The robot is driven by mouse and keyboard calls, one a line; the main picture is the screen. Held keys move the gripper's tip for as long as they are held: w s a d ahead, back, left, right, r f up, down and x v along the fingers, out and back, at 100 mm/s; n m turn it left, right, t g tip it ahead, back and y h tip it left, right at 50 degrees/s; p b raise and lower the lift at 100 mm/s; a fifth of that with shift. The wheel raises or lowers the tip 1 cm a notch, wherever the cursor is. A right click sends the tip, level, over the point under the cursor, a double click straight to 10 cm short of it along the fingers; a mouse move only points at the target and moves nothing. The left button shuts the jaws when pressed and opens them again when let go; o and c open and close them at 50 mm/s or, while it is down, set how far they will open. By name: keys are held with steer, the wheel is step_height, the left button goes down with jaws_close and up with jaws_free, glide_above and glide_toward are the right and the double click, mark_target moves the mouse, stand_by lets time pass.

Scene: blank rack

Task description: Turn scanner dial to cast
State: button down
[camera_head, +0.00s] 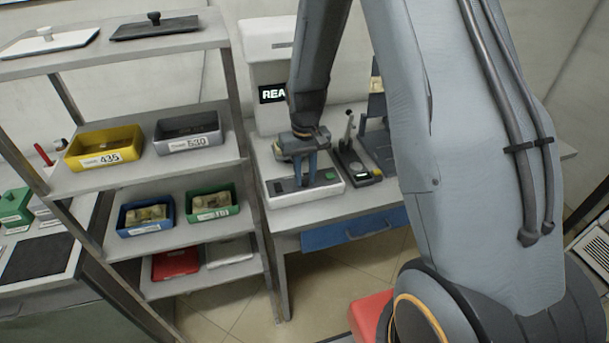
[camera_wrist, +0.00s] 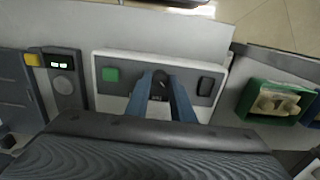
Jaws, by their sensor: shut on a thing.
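The scanner (camera_head: 306,195) is a white box with a grey top panel, standing on the bench; it also shows in the wrist view (camera_wrist: 128,57). My gripper (camera_head: 304,181) reaches down onto it from above. In the wrist view its two blue fingers (camera_wrist: 159,86) are shut on the dark dial (camera_wrist: 158,80), between a green button (camera_wrist: 110,74) and a dark rectangular piece (camera_wrist: 206,86). The fingers hide most of the dial, and I cannot read its marks or setting. A black display (camera_head: 271,94) behind shows white letters "REA", the rest hidden by my arm.
A grey device with a lever (camera_head: 349,135) stands right of the scanner. A shelf rack (camera_head: 225,160) at left holds a yellow bin (camera_head: 104,148), a grey bin (camera_head: 188,131), a blue bin (camera_head: 145,216) and a green bin (camera_head: 212,202). A blue drawer (camera_head: 345,231) sits under the bench.

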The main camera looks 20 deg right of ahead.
mark_target(305, 180)
stand_by(0.5)
steer(key=c, duration=1.5)
jaws_free()
steer(key=shift+c, duration=0.2)
steer(key=shift+r+b, duration=1.1)
steer(key=shift+r, duration=2.85)
